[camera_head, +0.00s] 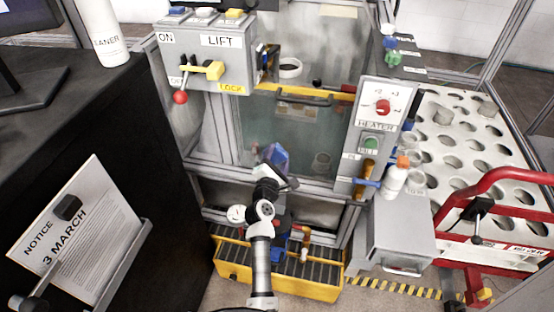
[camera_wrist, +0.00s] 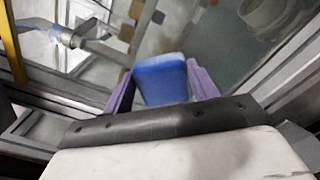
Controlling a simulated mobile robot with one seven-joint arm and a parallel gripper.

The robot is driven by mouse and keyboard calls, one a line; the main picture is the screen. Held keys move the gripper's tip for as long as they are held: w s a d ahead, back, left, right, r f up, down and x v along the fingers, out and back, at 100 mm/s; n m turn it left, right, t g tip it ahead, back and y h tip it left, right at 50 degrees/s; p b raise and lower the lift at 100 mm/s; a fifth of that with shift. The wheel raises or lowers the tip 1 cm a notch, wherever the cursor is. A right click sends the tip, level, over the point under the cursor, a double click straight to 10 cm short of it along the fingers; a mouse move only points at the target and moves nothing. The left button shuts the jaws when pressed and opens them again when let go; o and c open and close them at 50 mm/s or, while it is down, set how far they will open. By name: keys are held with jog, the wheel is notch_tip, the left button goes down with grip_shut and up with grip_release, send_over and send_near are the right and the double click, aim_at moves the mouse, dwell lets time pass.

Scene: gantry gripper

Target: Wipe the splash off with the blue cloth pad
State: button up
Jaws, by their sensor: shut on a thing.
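The blue cloth pad (camera_wrist: 162,82) is between the two purple fingers of my gripper (camera_wrist: 158,72) in the wrist view. The gripper is shut on it. In the head view the blue pad (camera_head: 278,155) is at the end of my arm, in front of the lower part of the glass pane (camera_head: 255,125) of the grey-framed cabinet. I cannot tell whether the pad touches the pane. The glass looks hazy and greenish; I cannot clearly pick out the splash on it. Part of the lower pane is hidden behind my gripper.
A LIFT box (camera_head: 205,58) with a red-knobbed lever is at upper left of the pane. A HEATER panel (camera_head: 380,105) and a spray bottle (camera_head: 396,176) are at right. A yellow crate (camera_head: 318,290) stands below. A black handle bar (camera_head: 305,98) crosses the pane's top.

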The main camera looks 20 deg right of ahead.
jog(key=shift+x, duration=0.95)
dwell(0.4)
jog(key=shift+s+d+r+p, duration=0.15)
jog(key=shift+s+d+p, duration=0.55)
jog(key=shift+d+p, duration=0.25)
jog(key=shift+s+d+p, duration=0.4)
jog(key=shift+s+d, duration=0.1)
jog(key=shift+d, duration=0.1)
jog(key=shift+w+d, duration=0.1)
jog(key=shift+w, duration=0.05)
jog(key=shift+w+a+b, duration=1)
jog(key=shift+a+b, duration=0.05)
jog(key=shift+a, duration=0.3)
jog(key=shift+w+a+r, duration=0.1)
jog(key=shift+w+a, duration=0.25)
jog(key=shift+a, duration=0.05)
jog(key=shift+c, duration=0.5)
